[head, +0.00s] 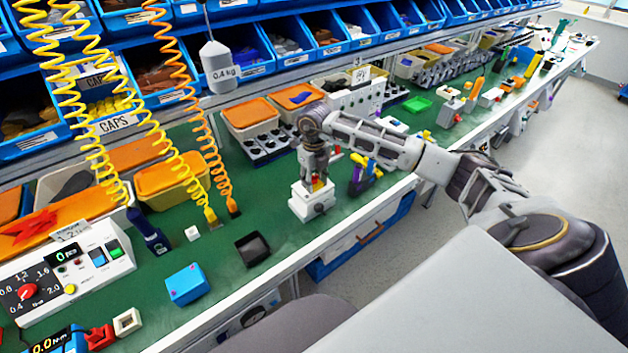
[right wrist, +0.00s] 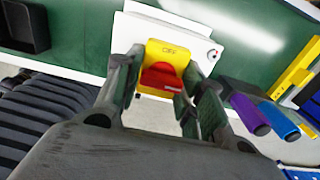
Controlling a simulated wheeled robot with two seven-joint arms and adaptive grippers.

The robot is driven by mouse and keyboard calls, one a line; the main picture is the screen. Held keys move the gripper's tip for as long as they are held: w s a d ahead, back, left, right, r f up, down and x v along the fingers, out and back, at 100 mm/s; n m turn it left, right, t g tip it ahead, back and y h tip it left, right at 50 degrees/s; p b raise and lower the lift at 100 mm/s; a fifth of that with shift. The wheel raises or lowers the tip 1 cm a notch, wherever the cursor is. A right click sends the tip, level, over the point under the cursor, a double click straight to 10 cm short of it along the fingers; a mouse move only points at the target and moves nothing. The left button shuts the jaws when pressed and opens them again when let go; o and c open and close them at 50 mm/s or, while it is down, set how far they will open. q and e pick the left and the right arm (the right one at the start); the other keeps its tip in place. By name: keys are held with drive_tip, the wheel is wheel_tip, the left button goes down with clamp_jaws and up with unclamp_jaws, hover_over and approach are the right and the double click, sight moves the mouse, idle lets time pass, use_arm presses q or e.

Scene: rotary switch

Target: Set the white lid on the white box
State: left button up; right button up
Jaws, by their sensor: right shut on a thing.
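The white box (head: 312,207) stands on the green bench near its front edge, with a small red spot on its side. In the right wrist view a white lid (right wrist: 190,35) shows as a flat white top carrying a yellow rotary switch (right wrist: 168,53) with a red knob (right wrist: 161,78). My right gripper (head: 317,178) points down over the box, its fingers closed on the yellow switch; it also shows in the right wrist view (right wrist: 162,85). Whether the lid touches the box all round is hidden. My left gripper is out of view.
A black tray (head: 252,248) and a blue box (head: 187,284) stand to the left. Purple-and-blue handled tools (head: 362,175) stand close to the right. Orange-lidded bins (head: 251,113) lie behind. Bare green bench lies between the black tray and the white box.

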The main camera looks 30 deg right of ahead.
idle(0.4)
drive_tip(key=shift+f+b, duration=0.6)
drive_tip(key=shift+f, duration=0.1)
drive_tip(key=o, duration=1.1)
drive_tip(key=shift+o, duration=0.2)
drive_tip(key=shift+r, duration=6.05)
